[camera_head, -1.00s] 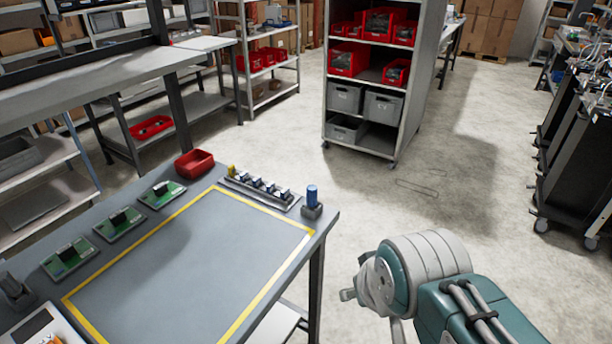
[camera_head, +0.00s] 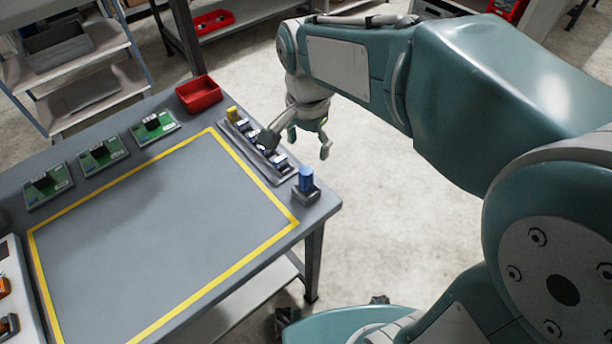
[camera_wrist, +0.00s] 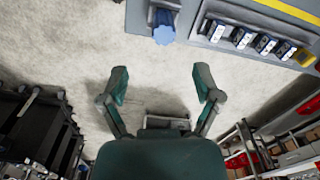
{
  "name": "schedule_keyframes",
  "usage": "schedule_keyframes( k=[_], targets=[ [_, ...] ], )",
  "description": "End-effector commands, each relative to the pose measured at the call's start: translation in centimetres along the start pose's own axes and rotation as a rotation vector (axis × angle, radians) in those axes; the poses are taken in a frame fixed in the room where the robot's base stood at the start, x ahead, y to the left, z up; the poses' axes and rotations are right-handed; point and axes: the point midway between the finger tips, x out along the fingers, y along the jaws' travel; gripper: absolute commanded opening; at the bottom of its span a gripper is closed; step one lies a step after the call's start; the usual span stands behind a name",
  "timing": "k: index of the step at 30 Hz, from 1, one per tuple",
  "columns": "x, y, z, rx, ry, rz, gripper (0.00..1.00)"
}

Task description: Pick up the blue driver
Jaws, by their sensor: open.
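The blue driver (camera_head: 306,180) stands upright in a small dark holder (camera_head: 306,195) at the right corner of the grey table. In the wrist view the blue driver (camera_wrist: 163,30) shows near the top edge, seen from above, beyond the gap between my fingers. My gripper (camera_head: 299,148) is open and empty and points down by the table's right edge. In the head view it partly covers the row of devices. In the wrist view my gripper (camera_wrist: 160,78) has its fingers spread with bare floor between them, apart from the driver.
A rail (camera_head: 230,131) with several small blue-and-white units and a yellow one stands beside the driver's holder. A red bin (camera_head: 199,94) and green circuit boards (camera_head: 154,127) line the table's far side. The yellow-framed area (camera_head: 160,225) is clear.

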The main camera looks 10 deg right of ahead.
Motion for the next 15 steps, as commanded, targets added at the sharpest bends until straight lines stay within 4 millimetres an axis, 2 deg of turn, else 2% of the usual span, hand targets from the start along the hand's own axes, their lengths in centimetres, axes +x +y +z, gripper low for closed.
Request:
schedule_keyframes(
  k=[9, 15],
  targets=[
    [4.7, 0.0, 0.0, 0.006, -0.005, 0.005, 0.82],
    [6.3, 0.1, -0.1, 0.005, -0.005, 0.002, 0.82]
  ],
)
